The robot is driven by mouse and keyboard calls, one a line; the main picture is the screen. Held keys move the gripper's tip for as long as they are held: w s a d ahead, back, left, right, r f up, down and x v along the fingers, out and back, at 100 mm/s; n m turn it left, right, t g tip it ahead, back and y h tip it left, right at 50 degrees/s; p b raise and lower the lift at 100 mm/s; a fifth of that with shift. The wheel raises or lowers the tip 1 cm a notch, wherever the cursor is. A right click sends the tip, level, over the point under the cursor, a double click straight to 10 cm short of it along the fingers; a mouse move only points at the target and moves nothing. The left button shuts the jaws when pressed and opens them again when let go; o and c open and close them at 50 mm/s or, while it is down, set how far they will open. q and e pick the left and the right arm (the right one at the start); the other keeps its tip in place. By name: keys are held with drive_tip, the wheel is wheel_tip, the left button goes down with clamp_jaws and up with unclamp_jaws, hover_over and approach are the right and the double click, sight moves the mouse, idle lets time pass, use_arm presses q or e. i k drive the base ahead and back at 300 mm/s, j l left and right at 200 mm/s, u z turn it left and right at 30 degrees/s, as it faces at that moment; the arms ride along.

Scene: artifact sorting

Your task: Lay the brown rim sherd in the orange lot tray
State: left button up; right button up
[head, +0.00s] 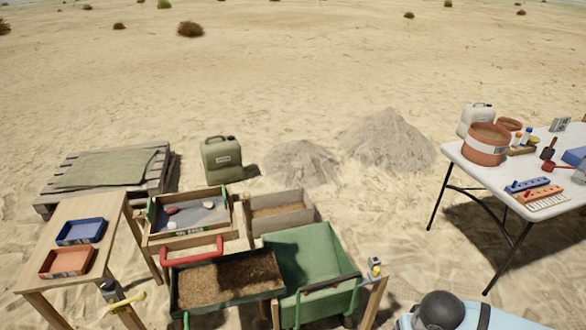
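The orange lot tray (49,271) lies on the small wooden table at the left, and it looks empty. A wooden-framed sorting tray (152,217) with a grey floor stands right of that table. I see neither of my grippers in the head view.
A blue tray (80,232) lies behind the orange one on the wooden table (112,220). A soil-filled sieve (225,279) and a green wheelbarrow (305,257) stand in front of and right of the sorting tray. A white folding table (465,160) with tools stands at the right.

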sight(68, 264)
drive_tip(key=i+j, duration=0.1)
drive_tip(key=j, duration=0.6)
drive_tip(key=i+j, duration=0.1)
drive_tip(key=j, duration=0.6)
drive_tip(key=i+j, duration=0.1)
drive_tip(key=j, duration=0.55)
drive_tip(key=i+j, duration=0.1)
drive_tip(key=j, duration=0.6)
drive_tip(key=i+j, duration=0.1)
drive_tip(key=j, duration=0.6)
drive_tip(key=i+j, duration=0.15)
drive_tip(key=j, duration=0.55)
drive_tip(key=i+j, duration=0.1)
drive_tip(key=j, duration=0.55)
drive_tip(key=i+j, duration=0.1)
drive_tip(key=j, duration=0.6)
